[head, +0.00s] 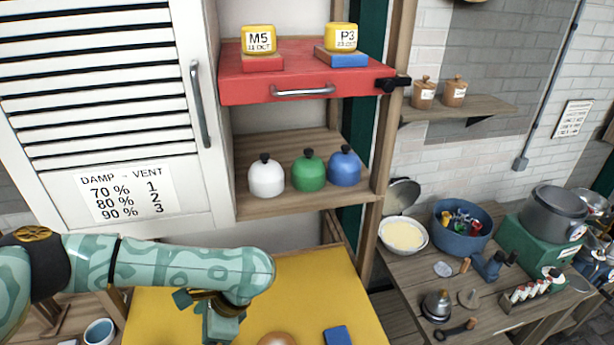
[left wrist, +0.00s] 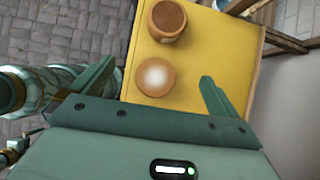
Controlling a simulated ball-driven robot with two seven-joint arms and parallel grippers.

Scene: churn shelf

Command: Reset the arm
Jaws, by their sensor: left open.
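My left arm comes in from the left in the head view, bent at the elbow, with its left gripper (head: 222,318) low over the yellow tabletop (head: 300,280). In the left wrist view the left gripper (left wrist: 158,72) has its two fingers wide apart with nothing held between them. Beyond the fingers, on the yellow surface (left wrist: 220,50), are a round orange-brown object with a pale top (left wrist: 155,77) and a brown wooden pot (left wrist: 168,18). The gripper's fingertips are partly hidden in the head view. My right gripper is not in view.
A white louvred cabinet (head: 110,110) stands behind the arm. The shelf (head: 300,185) holds white, green and blue kettle-like pots, under a red drawer (head: 310,85). A blue block (head: 338,336) lies on the yellow top. A cluttered wooden bench (head: 400,268) stands right.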

